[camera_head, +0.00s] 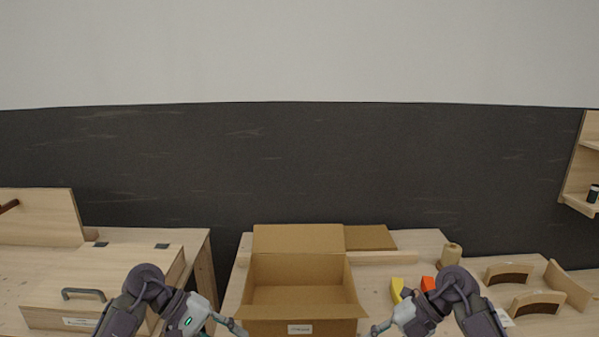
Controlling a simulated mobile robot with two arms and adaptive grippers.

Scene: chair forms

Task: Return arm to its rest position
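My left arm comes in at the bottom left, and its gripper (230,326) is at the bottom edge by the left side of the open cardboard box (300,311). My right arm comes in at the bottom right, and its gripper (382,327) is at the bottom edge by the box's right side. Both grippers are partly cut off by the frame, so I cannot tell whether their fingers are open or shut. No held object shows in either. The box looks empty inside, with its flaps open.
A yellow piece (397,289) and an orange-red piece (428,284) lie on the table (375,275) behind my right arm. A wooden cylinder (451,255) and curved wooden forms (537,302) are at right. A wooden case with a grey handle (84,293) is at left.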

